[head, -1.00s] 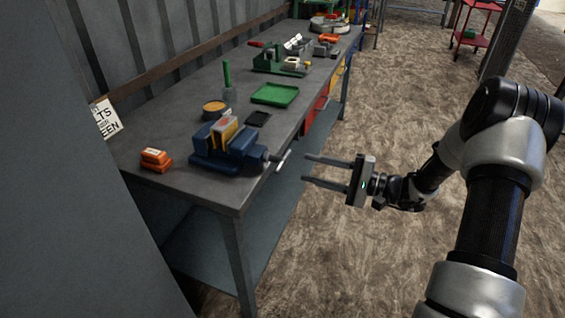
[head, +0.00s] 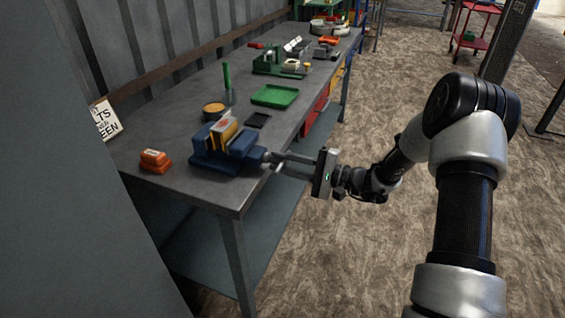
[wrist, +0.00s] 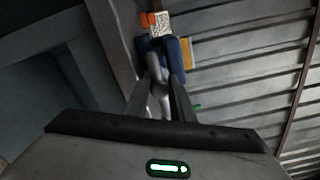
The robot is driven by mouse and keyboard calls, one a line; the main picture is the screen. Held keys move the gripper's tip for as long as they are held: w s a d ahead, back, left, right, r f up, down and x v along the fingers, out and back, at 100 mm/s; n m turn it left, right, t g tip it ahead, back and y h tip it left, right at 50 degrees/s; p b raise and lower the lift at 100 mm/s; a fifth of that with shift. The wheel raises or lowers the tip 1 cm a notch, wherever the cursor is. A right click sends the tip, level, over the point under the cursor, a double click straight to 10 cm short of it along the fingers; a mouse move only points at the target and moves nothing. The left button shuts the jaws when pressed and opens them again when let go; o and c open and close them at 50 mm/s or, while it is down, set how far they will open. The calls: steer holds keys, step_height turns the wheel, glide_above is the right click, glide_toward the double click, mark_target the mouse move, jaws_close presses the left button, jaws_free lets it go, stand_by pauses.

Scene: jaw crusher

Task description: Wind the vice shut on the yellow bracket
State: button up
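The blue vice (head: 215,160) stands at the near end of the workbench, with its screw and bar handle (head: 278,167) facing right over the bench edge. The yellow bracket (head: 221,131) stands upright between its jaws; I cannot tell whether both jaws touch it. My gripper (head: 273,161) is at the handle end, with its fingers pointing left toward the vice. In the wrist view, my gripper's fingers (wrist: 162,88) are apart, on either side of the grey handle (wrist: 158,76). The blue vice (wrist: 180,55) and part of the yellow bracket (wrist: 187,54) show beyond. Finger contact is unclear.
An orange block (head: 155,161) lies left of the vice. Behind it are a round tin (head: 213,111), a black pad (head: 258,120), a green tray (head: 275,96) and a cup with a green stick (head: 228,90).

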jaws_close()
steer(key=shift+m, duration=0.5)
steer(key=m+p, duration=0.2)
steer(key=m, duration=0.1)
steer(key=shift+r+m, duration=0.1)
steer(key=shift+m, duration=0.3)
steer(key=m+p, duration=0.2)
steer(key=m, duration=0.2)
steer(key=shift+s+m+p, duration=0.1)
steer(key=shift+m+p, duration=0.2)
steer(key=shift+p, duration=0.1)
steer(key=m+p, duration=0.2)
steer(key=m, duration=0.3)
steer(key=shift+p, duration=0.4)
steer(key=m+p, duration=0.2)
steer(key=m, duration=0.3)
steer(key=shift+m, duration=0.4)
